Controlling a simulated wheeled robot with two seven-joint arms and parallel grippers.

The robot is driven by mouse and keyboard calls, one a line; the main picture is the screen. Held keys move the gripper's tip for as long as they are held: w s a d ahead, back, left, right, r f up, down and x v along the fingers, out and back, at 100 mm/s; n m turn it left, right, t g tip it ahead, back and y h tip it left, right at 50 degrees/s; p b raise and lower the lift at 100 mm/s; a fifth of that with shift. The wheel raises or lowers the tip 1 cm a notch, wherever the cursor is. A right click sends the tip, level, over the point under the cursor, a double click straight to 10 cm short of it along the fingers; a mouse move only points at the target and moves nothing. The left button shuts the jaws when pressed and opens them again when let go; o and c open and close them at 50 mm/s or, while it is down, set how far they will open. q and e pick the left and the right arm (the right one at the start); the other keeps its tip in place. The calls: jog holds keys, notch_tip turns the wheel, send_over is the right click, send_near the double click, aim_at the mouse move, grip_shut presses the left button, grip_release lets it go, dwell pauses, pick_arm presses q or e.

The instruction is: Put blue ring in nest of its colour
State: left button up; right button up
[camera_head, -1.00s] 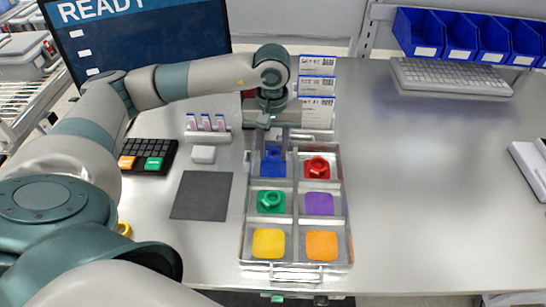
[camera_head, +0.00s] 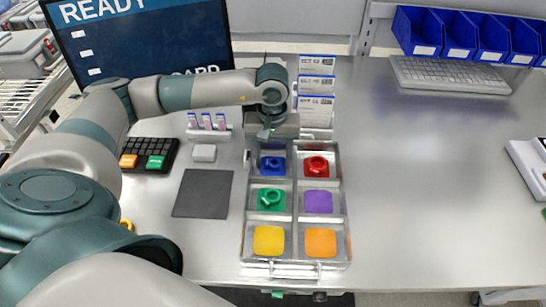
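The blue ring (camera_head: 273,163) sits on the blue nest in the back left compartment of the metal tray (camera_head: 246,228). My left gripper (camera_head: 265,135) is above and just behind that compartment, apart from the ring; its fingers are too small and partly hidden to tell open from shut. A red ring (camera_head: 316,166) sits in the back right compartment and a green ring (camera_head: 270,199) in the middle left one. The purple nest (camera_head: 318,202), yellow nest (camera_head: 268,240) and orange nest (camera_head: 320,242) are bare. My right gripper is not in view.
A dark mat (camera_head: 203,194), a white block (camera_head: 204,153) and a keypad (camera_head: 150,155) lie left of the tray. A card stand (camera_head: 317,92) rises behind it. A yellow ring (camera_head: 127,226) is partly hidden by my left arm.

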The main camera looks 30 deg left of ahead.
pick_arm(q)
jog(key=shift+r, duration=0.25)
notch_tip(320, 180, up, 12)
jog(key=b, duration=0.4)
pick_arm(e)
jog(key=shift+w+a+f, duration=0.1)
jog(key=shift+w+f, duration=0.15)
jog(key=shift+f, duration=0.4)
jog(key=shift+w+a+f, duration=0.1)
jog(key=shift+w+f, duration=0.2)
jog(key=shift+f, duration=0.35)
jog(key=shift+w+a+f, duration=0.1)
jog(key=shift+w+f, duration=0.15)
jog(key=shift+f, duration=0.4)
pick_arm(q)
jog(key=shift+f, duration=0.2)
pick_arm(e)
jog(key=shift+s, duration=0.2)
